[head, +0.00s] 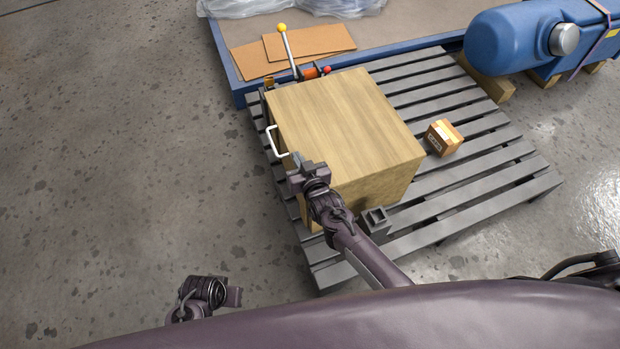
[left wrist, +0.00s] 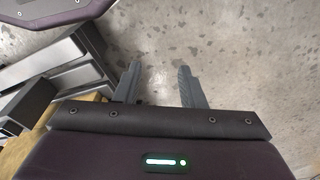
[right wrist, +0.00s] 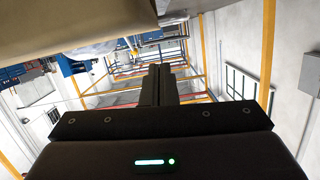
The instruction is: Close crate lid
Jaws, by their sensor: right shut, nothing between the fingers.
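A wooden crate (head: 375,190) stands on a grey slatted pallet. Its pale wood lid (head: 345,120) covers the top; I cannot tell whether it sits fully flush. A white handle (head: 272,140) sticks out at the lid's left edge. My right gripper (head: 296,159) is at the crate's near left corner, just below the handle in the picture. Its fingers (right wrist: 160,85) are shut and empty, with a tan surface close by at upper left in the right wrist view; contact is unclear. My left gripper (left wrist: 160,85) is open and empty over the floor, away from the crate.
A small cardboard box (head: 443,138) sits on the pallet (head: 475,185) right of the crate. A lever with a yellow knob (head: 282,28) stands behind it. A blue-edged platform with cardboard sheets (head: 310,42) and a blue tank (head: 520,38) are farther back. The left floor is clear.

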